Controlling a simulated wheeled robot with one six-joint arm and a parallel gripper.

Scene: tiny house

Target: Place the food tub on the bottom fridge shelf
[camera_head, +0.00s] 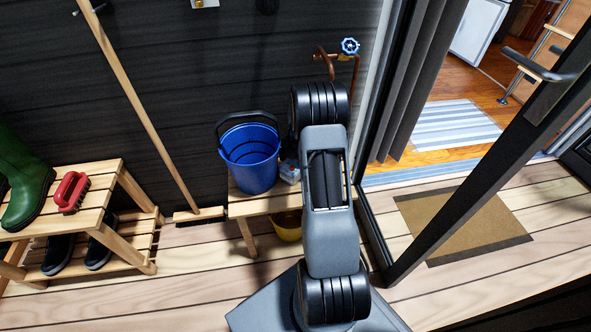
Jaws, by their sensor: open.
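I cannot make out a food tub. A small pale object (289,171) lies on the wooden bench beside the blue bucket, partly behind my arm, and I cannot tell what it is. Through the open doorway a white appliance-like front (480,28) shows at the top, cut by the frame edge; I cannot tell whether it is the fridge. No fridge shelf is visible. My arm stands folded in the middle of the view, and its gripper does not show.
A blue bucket (250,158) stands on a low bench (240,207), with a yellow pot (288,228) below. A shoe rack (75,220) with boots and a red brush (71,192) is at left. The open glass door (490,172) angles across the right; a doormat (465,222) lies beyond.

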